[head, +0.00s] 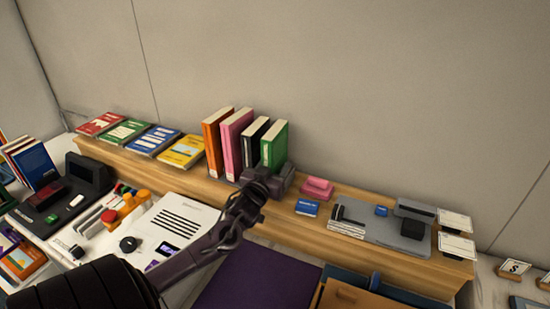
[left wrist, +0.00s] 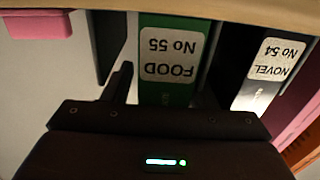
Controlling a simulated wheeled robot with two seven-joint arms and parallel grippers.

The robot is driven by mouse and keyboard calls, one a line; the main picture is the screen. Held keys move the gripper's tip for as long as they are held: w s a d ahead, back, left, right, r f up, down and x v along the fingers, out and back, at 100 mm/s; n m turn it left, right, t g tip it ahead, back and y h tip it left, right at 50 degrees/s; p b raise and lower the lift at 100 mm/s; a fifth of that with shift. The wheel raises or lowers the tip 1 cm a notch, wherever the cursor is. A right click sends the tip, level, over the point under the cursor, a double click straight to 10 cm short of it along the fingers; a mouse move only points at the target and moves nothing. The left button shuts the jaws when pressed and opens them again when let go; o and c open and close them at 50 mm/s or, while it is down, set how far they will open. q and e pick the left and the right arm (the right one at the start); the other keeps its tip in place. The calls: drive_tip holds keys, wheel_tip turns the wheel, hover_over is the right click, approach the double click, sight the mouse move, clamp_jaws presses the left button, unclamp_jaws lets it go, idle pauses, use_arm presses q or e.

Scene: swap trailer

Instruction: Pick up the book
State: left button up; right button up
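A green book (head: 274,146) stands upright at the right end of a short row on the wooden shelf. Its spine, labelled "FOOD No 55", shows upside down in the left wrist view (left wrist: 168,70). My left gripper (head: 272,178) is at the lower front of this book. In the left wrist view the dark fingers (left wrist: 166,88) stand either side of the green spine, with a narrow gap visible on the left. The fingertips are partly lost in shadow. A black book (head: 254,142), labelled "NOVEL No 54", stands beside the green one. My right gripper is not in view.
Pink (head: 236,140) and orange (head: 215,140) books stand left of the black book. Several books lie flat farther left, including a yellow one (head: 182,151). A pink block (head: 317,188), a small blue book (head: 307,207) and a grey tray (head: 385,226) lie to the right.

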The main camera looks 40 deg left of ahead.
use_arm(q)
clamp_jaws()
drive_tip(key=shift+r, duration=0.2)
